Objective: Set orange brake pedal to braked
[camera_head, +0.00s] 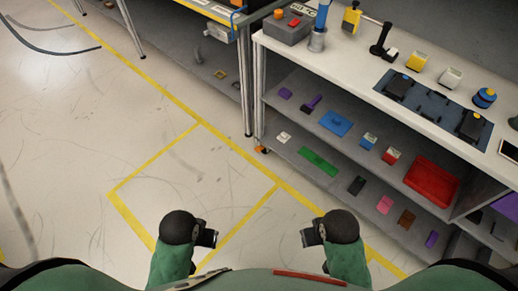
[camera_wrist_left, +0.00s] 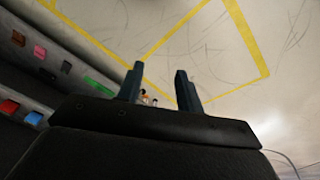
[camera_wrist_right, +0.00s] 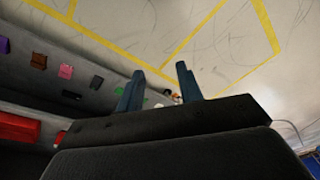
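I cannot pick out an orange brake pedal for certain. In the head view a dark plate (camera_head: 432,104) lies on the white tabletop at the right, with a black unit (camera_head: 398,85) at its left end and another black unit (camera_head: 470,127) with a small orange-yellow spot at its right end. Pedal positions are too small to read. My left gripper (camera_head: 212,238) and right gripper (camera_head: 306,237) are over the floor, well away from the table. In the left wrist view the fingers (camera_wrist_left: 160,88) stand apart and empty. In the right wrist view the fingers (camera_wrist_right: 160,82) also stand apart and empty.
The tabletop also holds a grey box (camera_head: 287,31) with an orange button, a black lever unit (camera_head: 381,45), yellow and white blocks and a blue knob (camera_head: 484,97). Shelves below hold several small parts and a red tray (camera_head: 432,179). The yellow-lined floor (camera_head: 180,165) is clear.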

